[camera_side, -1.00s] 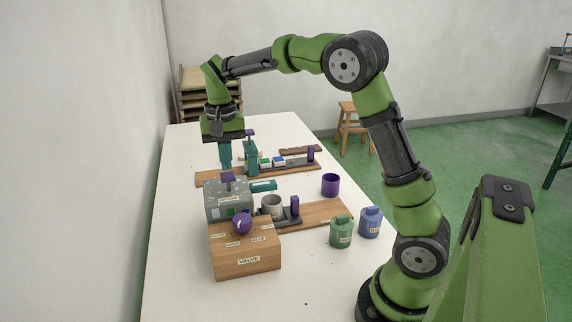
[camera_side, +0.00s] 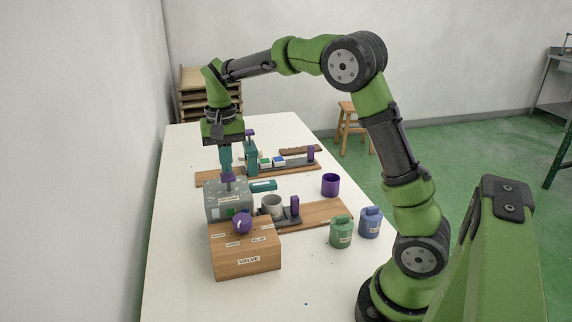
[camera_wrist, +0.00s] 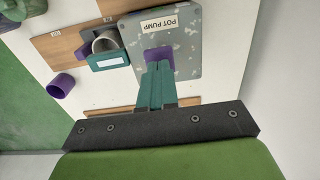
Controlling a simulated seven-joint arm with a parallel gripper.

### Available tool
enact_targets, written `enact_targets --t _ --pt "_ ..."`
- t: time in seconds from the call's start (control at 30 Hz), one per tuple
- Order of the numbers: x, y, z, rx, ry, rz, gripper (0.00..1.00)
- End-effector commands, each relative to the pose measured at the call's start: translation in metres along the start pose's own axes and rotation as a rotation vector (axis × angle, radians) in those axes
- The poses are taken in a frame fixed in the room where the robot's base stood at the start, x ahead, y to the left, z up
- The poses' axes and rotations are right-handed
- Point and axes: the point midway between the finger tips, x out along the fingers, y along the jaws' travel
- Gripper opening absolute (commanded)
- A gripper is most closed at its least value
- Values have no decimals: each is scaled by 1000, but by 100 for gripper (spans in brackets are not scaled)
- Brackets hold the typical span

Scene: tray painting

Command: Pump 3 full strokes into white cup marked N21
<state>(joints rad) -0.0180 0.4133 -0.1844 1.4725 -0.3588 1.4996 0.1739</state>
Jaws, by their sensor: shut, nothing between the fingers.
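The pot pump is a grey speckled box (camera_side: 227,201) with a purple plunger (camera_side: 228,178) on top. The wrist view shows its "POT PUMP" label (camera_wrist: 158,22) and the purple plunger (camera_wrist: 158,53). My gripper (camera_side: 226,172) is shut and empty, its teal fingertips right at the plunger top; I cannot tell whether they touch. The fingertips (camera_wrist: 158,66) cover part of the plunger in the wrist view. A white cup (camera_side: 271,206) stands beside the pump near the teal spout (camera_side: 263,186); it also shows in the wrist view (camera_wrist: 105,42). Its marking cannot be read.
A wooden valve box (camera_side: 246,256) with a purple knob (camera_side: 242,223) stands in front of the pump. A purple cup (camera_side: 330,185), green jar (camera_side: 341,232) and blue jar (camera_side: 371,222) stand to the right. Another wooden board (camera_side: 208,179) with fixtures lies behind. The table front is mostly clear.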

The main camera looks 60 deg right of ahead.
Motion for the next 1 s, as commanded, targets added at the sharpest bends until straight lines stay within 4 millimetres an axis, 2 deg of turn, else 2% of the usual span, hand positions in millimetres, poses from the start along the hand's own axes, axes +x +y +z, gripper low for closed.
enact_targets --t 1.0 --pt "32 0 1 0 -4 2 0"
